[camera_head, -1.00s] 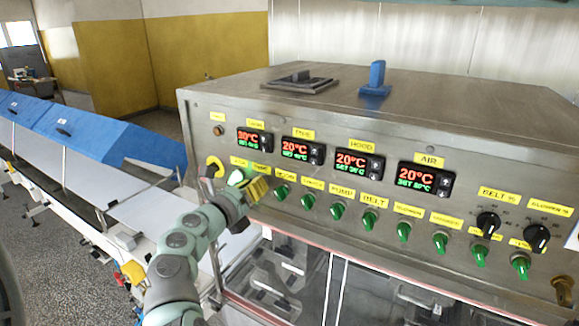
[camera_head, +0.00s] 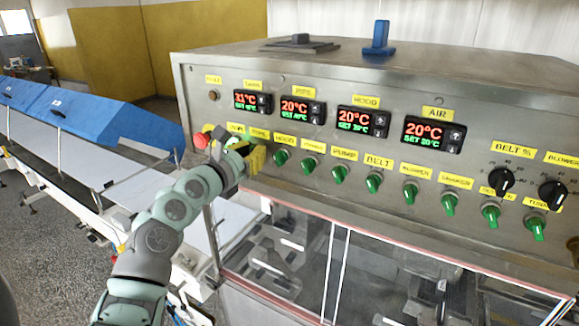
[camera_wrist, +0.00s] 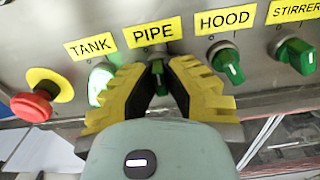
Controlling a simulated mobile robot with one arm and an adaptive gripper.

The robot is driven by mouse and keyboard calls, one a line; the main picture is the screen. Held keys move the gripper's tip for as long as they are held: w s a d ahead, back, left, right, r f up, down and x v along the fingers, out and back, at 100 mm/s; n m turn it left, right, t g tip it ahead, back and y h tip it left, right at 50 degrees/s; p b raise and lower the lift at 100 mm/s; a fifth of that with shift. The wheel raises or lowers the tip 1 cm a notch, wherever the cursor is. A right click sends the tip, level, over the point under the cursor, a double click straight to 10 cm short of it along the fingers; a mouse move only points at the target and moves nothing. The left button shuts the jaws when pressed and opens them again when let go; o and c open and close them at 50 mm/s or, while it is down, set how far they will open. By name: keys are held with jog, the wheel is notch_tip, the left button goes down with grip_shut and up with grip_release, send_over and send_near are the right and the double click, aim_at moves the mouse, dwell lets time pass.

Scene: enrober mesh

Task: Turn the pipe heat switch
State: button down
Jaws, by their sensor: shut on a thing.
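The pipe heat switch (camera_wrist: 157,67) is a small green knob under the yellow PIPE label (camera_wrist: 152,32) in the wrist view. My gripper (camera_wrist: 158,76) has its yellow-and-black fingers on either side of this knob, shut on it. The fingers hide part of the knob, and its exact angle is hard to tell. In the head view my gripper (camera_head: 252,158) is at the left end of the switch row and hides the knob. The pipe display (camera_head: 301,112) reads 20°C in red, with a green set value below.
The lit green tank switch (camera_wrist: 99,84) is close left of my fingers, with a red emergency button (camera_wrist: 34,103) further left. The green hood switch (camera_wrist: 228,65) is close right. More switches continue rightward. A conveyor with blue covers (camera_head: 95,110) stands at the left.

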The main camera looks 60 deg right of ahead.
jog(key=m+b, duration=0.1)
jog(key=b, duration=0.1)
jog(key=m+b, duration=0.2)
jog(key=shift+s+f, duration=0.1)
jog(key=shift+f, duration=0.25)
jog(key=m+b, duration=0.1)
jog(key=b, duration=0.2)
jog(key=shift+r+m, duration=0.1)
jog(key=shift+m, duration=0.3)
jog(key=shift+r+m+b, duration=0.15)
jog(key=shift+m+b, duration=0.35)
jog(key=c, duration=1)
grip_release()
